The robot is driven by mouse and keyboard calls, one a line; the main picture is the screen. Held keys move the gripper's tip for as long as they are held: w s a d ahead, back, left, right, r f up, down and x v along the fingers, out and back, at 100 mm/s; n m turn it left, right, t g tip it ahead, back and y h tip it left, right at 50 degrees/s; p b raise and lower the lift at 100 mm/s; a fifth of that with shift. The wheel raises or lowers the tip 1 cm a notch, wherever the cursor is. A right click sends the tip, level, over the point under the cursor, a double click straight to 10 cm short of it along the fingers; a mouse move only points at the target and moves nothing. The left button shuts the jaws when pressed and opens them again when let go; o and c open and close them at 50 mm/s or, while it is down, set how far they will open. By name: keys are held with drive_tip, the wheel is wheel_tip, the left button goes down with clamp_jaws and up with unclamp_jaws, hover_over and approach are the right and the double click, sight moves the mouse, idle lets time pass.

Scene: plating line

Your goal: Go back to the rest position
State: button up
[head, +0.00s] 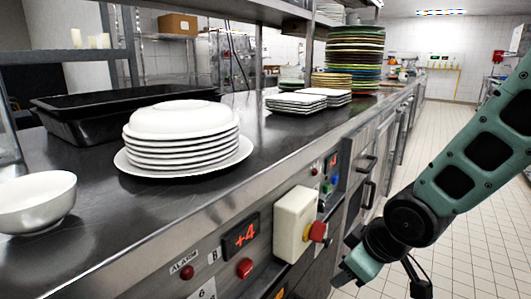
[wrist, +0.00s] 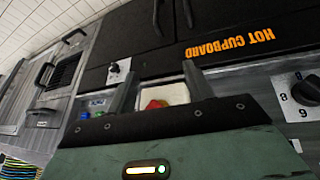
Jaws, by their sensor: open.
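My gripper (wrist: 158,82) is open and empty in the wrist view, its two fingers apart. Between and beyond the fingers is a pale switch box with a red knob (wrist: 155,104) on the counter's front panel. In the head view my green arm comes in from the right, and the gripper end (head: 352,268) hangs low in front of the counter. The fingertips are not clear there. The switch box (head: 292,222) with its red knob stands just left of the gripper, apart from it in the picture.
A steel counter (head: 85,235) runs along the left. On it are a white bowl (head: 38,200), a stack of white plates (head: 180,135), black trays (head: 85,125), and stacked coloured plates (head: 354,55). The tiled floor (head: 455,240) at right is clear.

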drive_tip(key=s+a+r+m+g+h, duration=0.1)
drive_tip(key=s+r+g, duration=0.1)
drive_tip(key=s, duration=0.7)
drive_tip(key=s+a+r+g+h, duration=0.1)
drive_tip(key=s+r+g, duration=0.15)
drive_tip(key=s, duration=0.75)
wheel_tip(320, 180, up, 25)
drive_tip(key=p, duration=2.5)
